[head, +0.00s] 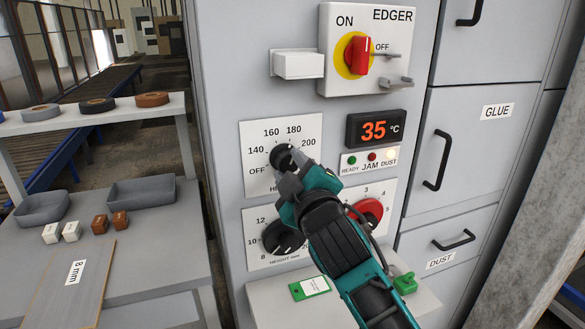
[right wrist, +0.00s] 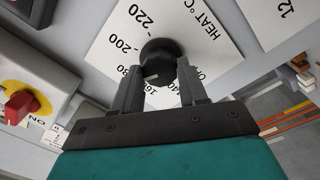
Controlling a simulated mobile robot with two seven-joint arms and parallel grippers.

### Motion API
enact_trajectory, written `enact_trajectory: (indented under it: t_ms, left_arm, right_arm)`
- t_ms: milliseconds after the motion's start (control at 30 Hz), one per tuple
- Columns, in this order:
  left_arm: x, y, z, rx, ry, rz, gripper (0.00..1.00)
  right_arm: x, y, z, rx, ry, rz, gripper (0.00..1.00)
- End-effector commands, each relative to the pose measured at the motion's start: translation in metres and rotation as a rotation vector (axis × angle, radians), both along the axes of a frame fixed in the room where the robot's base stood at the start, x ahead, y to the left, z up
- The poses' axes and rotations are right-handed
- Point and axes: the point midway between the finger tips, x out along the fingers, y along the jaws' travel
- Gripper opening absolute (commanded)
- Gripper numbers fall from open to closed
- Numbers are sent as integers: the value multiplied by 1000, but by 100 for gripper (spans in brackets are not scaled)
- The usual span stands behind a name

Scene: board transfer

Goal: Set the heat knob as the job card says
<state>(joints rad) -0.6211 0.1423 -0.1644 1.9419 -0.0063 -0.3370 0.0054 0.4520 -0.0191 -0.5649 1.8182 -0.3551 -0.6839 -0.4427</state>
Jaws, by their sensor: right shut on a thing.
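The black heat knob (head: 281,155) sits on a white dial plate (head: 255,180) marked OFF, 140, 160, 180, 200. My right gripper (head: 291,168) reaches up to it and is shut on it. In the right wrist view, the two fingers (right wrist: 160,83) stand on either side of the knob (right wrist: 158,55). A small pale mark shows on the knob's lower edge there; I cannot tell which number it points to. The display (head: 374,130) reads 35 °C. A green-edged card (head: 310,287) lies on the ledge below; its text is too small to read. My left gripper is out of view.
A black height knob (head: 283,239) and a red knob (head: 369,212) are below, close to my right arm. Above is the red ON/OFF switch (head: 358,55). The DUST lamp (head: 391,155) glows pale. A bench with trays and an 8 mm board (head: 75,285) stands left.

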Motion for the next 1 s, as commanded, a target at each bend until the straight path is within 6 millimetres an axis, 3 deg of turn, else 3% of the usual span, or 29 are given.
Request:
enact_trajectory:
  t_ms: [300,333,567,867,1000]
  left_arm:
    - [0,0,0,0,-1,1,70]
    - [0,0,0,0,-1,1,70]
    - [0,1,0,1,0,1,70]
    - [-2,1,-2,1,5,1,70]
    - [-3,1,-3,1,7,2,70]
  right_arm:
    - [0,0,0,1,1,1,12]
    - [0,0,0,1,1,1,44]
    - [0,0,0,0,0,0,66]
    - [-2,0,0,-1,0,0,68]
    - [-12,-4,-2,-1,1,0,68]
